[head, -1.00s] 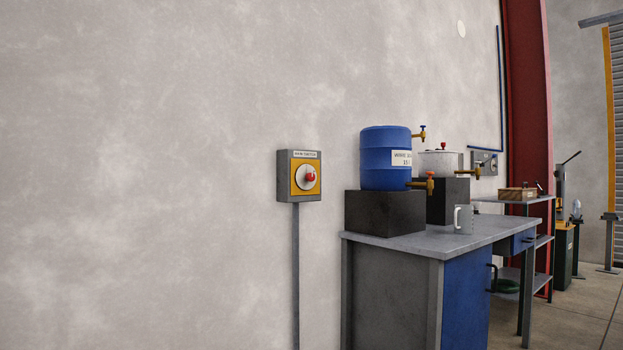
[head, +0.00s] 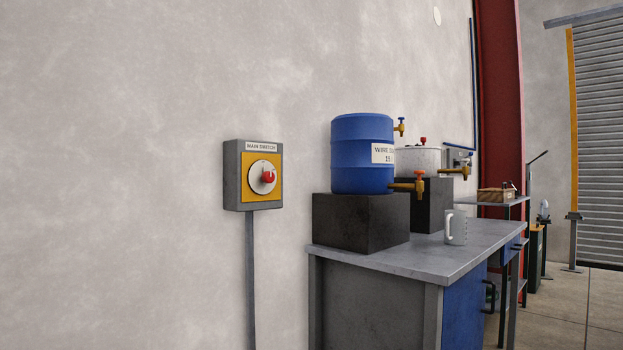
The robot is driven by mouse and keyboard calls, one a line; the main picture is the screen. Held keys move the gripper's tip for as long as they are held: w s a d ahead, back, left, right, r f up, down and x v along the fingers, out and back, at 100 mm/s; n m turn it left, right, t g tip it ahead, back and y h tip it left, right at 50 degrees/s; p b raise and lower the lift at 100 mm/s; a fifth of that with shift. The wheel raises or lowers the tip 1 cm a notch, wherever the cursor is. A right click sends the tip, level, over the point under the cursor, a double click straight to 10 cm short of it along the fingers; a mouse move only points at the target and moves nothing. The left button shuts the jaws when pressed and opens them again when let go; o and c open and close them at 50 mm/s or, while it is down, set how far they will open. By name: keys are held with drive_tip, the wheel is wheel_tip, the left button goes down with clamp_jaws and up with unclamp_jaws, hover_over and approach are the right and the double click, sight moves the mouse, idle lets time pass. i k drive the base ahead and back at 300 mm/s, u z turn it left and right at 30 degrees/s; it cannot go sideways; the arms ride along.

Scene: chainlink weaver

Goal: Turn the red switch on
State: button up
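The red switch (head: 268,177) is a red knob on a round pale disc, set on a yellow plate. Its grey box (head: 232,178) is fixed to the wall and carries a label reading "MAIN SWITCH". A grey conduit (head: 251,285) runs down from the box. I cannot tell from the knob whether it is on or off. My gripper is not in view.
A workbench (head: 470,245) stands against the wall, right of the switch. It carries a blue barrel (head: 350,155) on a dark block (head: 345,222), a white pot (head: 415,160) and a grey mug (head: 456,227). The wall left of the switch is bare.

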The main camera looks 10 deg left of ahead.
sight(267, 177)
drive_tip(key=u, duration=0.15)
drive_tip(key=i, duration=1.2)
drive_tip(key=u, duration=0.5)
